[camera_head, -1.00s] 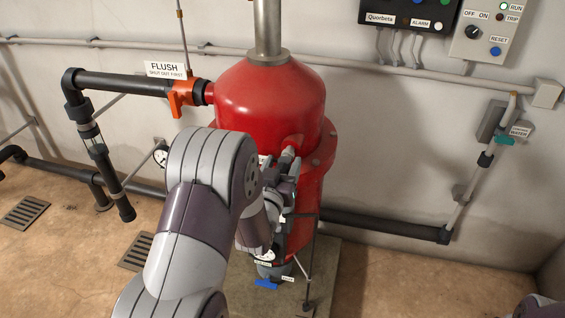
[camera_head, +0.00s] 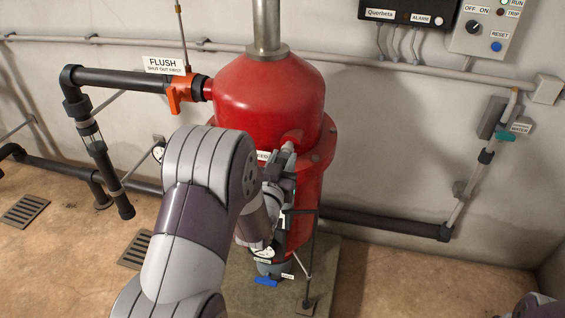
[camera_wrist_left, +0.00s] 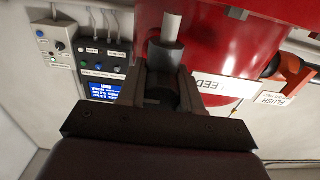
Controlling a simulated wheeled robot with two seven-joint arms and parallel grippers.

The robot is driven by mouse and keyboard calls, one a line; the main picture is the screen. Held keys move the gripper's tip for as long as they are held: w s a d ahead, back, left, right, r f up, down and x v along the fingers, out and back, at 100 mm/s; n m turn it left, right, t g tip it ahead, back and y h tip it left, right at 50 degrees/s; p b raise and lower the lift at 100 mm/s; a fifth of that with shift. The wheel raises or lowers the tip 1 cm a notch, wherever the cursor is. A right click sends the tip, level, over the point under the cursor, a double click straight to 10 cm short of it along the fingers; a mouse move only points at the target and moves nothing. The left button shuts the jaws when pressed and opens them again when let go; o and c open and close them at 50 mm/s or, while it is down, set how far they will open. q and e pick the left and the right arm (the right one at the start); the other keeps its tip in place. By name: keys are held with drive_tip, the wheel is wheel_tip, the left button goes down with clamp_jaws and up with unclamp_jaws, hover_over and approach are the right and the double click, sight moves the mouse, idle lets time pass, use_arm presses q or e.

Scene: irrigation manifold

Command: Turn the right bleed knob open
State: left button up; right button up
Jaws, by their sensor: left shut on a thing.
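The red filter tank (camera_head: 265,100) stands in the middle of the head view, with a short pale stub (camera_head: 288,147) on its front. My left gripper (camera_head: 283,165) is at this stub. In the left wrist view a grey stub (camera_wrist_left: 172,28) points out of the tank, and my left gripper (camera_wrist_left: 163,90) is shut on a dark knob (camera_wrist_left: 160,97) at its end. The fingers and shadow hide most of the knob, so its turn angle cannot be read. A white label (camera_wrist_left: 222,90), with "EED" readable, is beside the fingers. My right gripper is out of view.
The orange flush handle (camera_head: 179,95) is on the black pipe at left. A thin dark stand (camera_head: 313,255) and a blue valve handle (camera_head: 266,282) are below my left gripper. Control boxes (camera_head: 484,30) hang on the wall at upper right. Floor at right is clear.

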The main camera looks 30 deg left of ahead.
use_arm(q)
drive_tip(key=o, duration=1)
drive_tip(key=shift+r, duration=0.15)
drive_tip(key=shift+o, duration=0.2)
drive_tip(key=shift+s, duration=0.2)
drive_tip(key=b+v, duration=0.1)
drive_tip(key=v, duration=1.1)
drive_tip(key=shift+b, duration=0.3)
drive_tip(key=shift+s, duration=0.15)
